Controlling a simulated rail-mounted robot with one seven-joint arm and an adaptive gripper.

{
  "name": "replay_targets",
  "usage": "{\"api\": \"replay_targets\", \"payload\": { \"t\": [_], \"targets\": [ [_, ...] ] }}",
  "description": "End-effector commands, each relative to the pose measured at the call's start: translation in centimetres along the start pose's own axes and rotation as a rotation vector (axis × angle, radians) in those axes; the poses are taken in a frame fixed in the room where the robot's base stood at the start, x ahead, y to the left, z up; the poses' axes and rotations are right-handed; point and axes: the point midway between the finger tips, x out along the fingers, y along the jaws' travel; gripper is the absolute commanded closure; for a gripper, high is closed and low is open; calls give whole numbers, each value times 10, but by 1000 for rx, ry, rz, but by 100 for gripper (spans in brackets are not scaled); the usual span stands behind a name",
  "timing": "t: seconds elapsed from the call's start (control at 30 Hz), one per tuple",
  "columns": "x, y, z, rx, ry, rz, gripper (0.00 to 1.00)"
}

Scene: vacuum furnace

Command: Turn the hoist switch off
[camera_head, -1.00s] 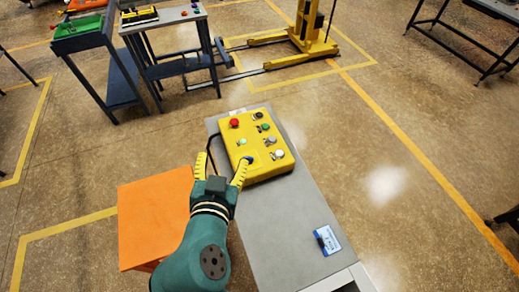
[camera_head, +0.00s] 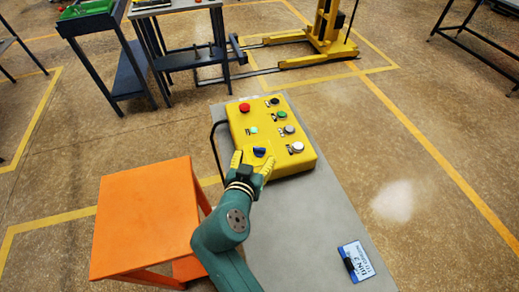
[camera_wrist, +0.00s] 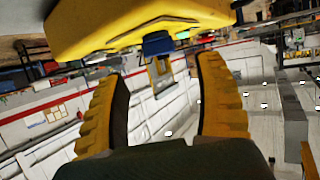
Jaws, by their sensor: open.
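The yellow control box (camera_head: 295,162) lies on the grey table. On its face are a red mushroom button (camera_head: 244,107), a black button (camera_head: 274,100), a green button (camera_head: 282,114), white buttons, a small lit green lamp (camera_head: 253,130) and a dark blue knob (camera_head: 259,152) near the lower left. I cannot read which one is labelled for the hoist. My gripper (camera_head: 251,165) is open, with its yellow fingers at the box's near edge, just short of the blue knob. In the wrist view the blue knob (camera_wrist: 158,44) shows beyond and between the open fingers (camera_wrist: 165,105), apart from them.
An orange stool (camera_head: 145,215) stands left of the grey table (camera_head: 300,235). A blue-and-white card (camera_head: 356,260) lies at the table's near right. A yellow lift (camera_head: 325,40) and dark workbenches stand behind. Floor to the right is clear.

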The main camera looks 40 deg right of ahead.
Motion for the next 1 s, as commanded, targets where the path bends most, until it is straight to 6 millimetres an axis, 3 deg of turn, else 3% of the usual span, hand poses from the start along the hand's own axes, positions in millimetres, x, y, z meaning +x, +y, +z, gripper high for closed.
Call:
{"api": "replay_targets", "payload": {
  "t": [0.1,0.3,0.63,1.0],
  "targets": [
    [30,1,2,0,0,4,30],
    [60,0,1,1,0,1,30],
    [65,0,0,1,0,0,30],
    [65,0,0,0,0,0,96]
  ]
}}
